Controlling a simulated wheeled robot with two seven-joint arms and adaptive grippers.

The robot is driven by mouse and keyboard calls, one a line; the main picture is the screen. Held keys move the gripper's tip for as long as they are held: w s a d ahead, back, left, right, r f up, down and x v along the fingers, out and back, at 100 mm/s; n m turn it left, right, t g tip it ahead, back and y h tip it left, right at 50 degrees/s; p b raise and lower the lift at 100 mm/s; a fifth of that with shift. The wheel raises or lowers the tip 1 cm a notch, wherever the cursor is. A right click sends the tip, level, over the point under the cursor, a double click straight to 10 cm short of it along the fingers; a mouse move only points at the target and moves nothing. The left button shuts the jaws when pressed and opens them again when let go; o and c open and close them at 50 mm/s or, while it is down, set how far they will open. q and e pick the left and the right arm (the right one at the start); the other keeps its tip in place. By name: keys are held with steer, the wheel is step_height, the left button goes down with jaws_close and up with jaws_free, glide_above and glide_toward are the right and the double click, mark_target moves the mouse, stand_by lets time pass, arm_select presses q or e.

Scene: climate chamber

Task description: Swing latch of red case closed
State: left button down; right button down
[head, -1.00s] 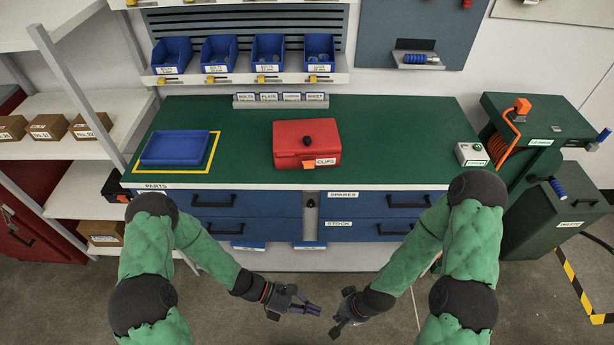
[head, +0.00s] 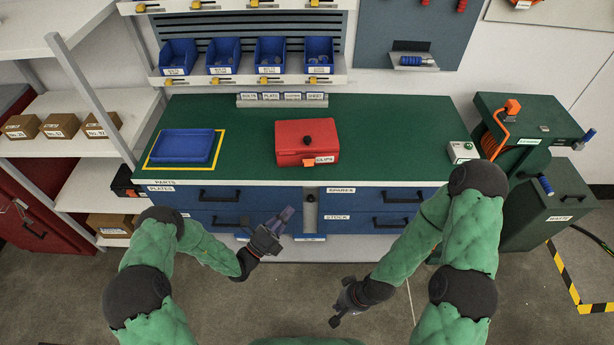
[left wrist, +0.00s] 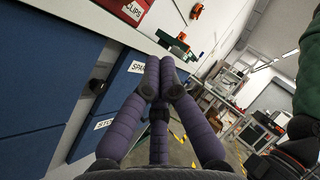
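The red case (head: 307,137) stands on the green bench top with its lid down and a black knob on top. Its orange latch (head: 308,162) shows at the front, left of the CLIPS label; its exact angle is too small to tell. My left gripper (head: 287,214) is in front of the drawers, below and short of the case, touching nothing. In the left wrist view its purple fingers (left wrist: 159,72) meet at the tips and hold nothing. The case's labelled corner (left wrist: 133,9) shows at the top there. My right gripper (head: 338,316) hangs low over the floor; its finger opening is unclear.
A blue tray (head: 186,146) sits in a yellow outline on the bench's left. Drawer handles (head: 220,195) stick out of the bench front. The bench around the case is clear.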

mark_target(309, 164)
arm_select(q)
steer(key=shift+w+d, duration=0.1)
steer(key=x, duration=0.4)
steer(key=a+b+x, duration=0.1)
steer(key=x, duration=0.3)
steer(key=w+b+x, duration=0.1)
steer(key=x, duration=0.2)
steer(key=shift+w+r, duration=0.25)
steer(key=shift+r, duration=0.35)
steer(key=shift+w+r, duration=0.35)
steer(key=shift+w, duration=0.1)
steer(key=shift+r+n+y+p, duration=0.25)
steer(key=shift+n+y+p, duration=0.05)
steer(key=shift+p, duration=0.35)
